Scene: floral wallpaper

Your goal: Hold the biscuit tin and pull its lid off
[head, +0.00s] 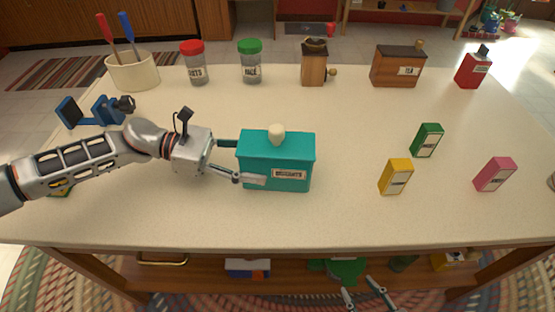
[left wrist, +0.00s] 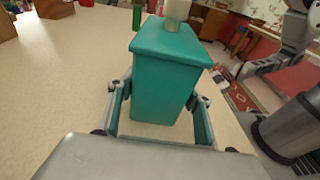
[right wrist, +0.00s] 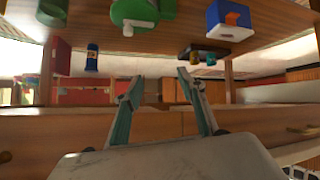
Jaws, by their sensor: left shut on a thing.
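The teal biscuit tin (head: 262,172) stands upright on the table, with a label on its front. Its teal lid (head: 295,143) sits on top and has a cream knob (head: 276,135). My left gripper (head: 246,161) has its fingers on the front and back sides of the tin's left end and is shut on it. The left wrist view shows the tin (left wrist: 165,95) between both fingers, below the lid (left wrist: 172,42). My right gripper (head: 362,292) is empty and open, low in front of the table; its fingers also show apart in the right wrist view (right wrist: 158,90).
Yellow (head: 395,176), green (head: 427,140) and pink (head: 494,174) boxes stand to the right of the tin. Jars, a grinder (head: 314,64) and a wooden tea box (head: 397,66) line the back. A shelf (head: 210,277) with several things lies under the tabletop.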

